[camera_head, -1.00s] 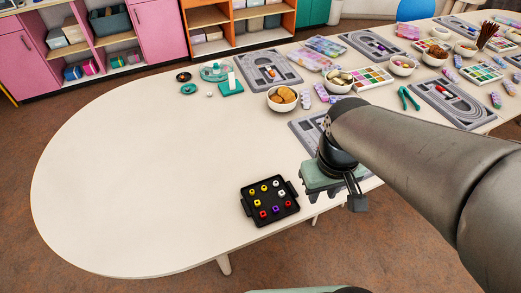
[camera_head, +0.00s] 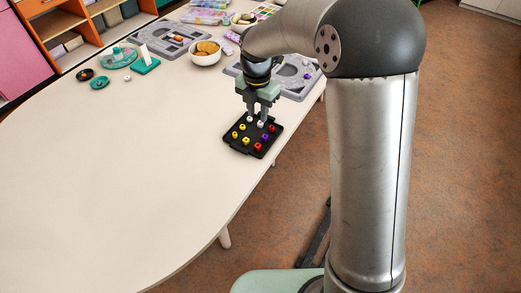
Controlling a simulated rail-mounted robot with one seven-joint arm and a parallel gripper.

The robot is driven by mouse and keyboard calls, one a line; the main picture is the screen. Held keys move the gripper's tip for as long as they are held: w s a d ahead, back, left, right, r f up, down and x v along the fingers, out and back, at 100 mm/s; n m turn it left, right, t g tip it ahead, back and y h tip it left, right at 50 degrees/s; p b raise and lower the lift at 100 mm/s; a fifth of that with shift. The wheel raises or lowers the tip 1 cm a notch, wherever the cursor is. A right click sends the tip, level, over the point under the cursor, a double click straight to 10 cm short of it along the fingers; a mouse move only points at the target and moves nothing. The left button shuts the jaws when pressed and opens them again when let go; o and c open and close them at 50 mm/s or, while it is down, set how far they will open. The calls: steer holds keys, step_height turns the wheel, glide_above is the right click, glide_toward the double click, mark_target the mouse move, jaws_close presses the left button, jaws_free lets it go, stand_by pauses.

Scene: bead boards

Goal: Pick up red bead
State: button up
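A black tray (camera_head: 229,145) sits near the table's right edge and holds several small beads. One red bead (camera_head: 271,129) is at the tray's right side. A second red bead (camera_head: 257,147) is at its near corner. A purple bead (camera_head: 265,137) lies between them. My gripper (camera_head: 257,119) points down over the far part of the tray, with its two fingers apart and no bead visible between them. White beads (camera_head: 260,125) show by the fingertips. I cannot tell how high the tips are above the tray. The red beads are not hidden.
Yellow beads (camera_head: 235,134) fill the tray's left side. A grey bead board (camera_head: 291,91) and a bowl of cookies (camera_head: 205,59) stand beyond the gripper. The table (camera_head: 130,180) is clear to the left and front of the tray.

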glide_above(258, 147)
step_height(258, 147, down, 10)
steer(key=shift+w+f+p, duration=0.1)
steer(key=shift+w+p, duration=0.05)
steer(key=shift+p, duration=0.25)
steer(key=f, duration=0.4)
steer(key=shift+w+f+p, duration=0.25)
steer(key=shift+p, duration=0.1)
jaws_close()
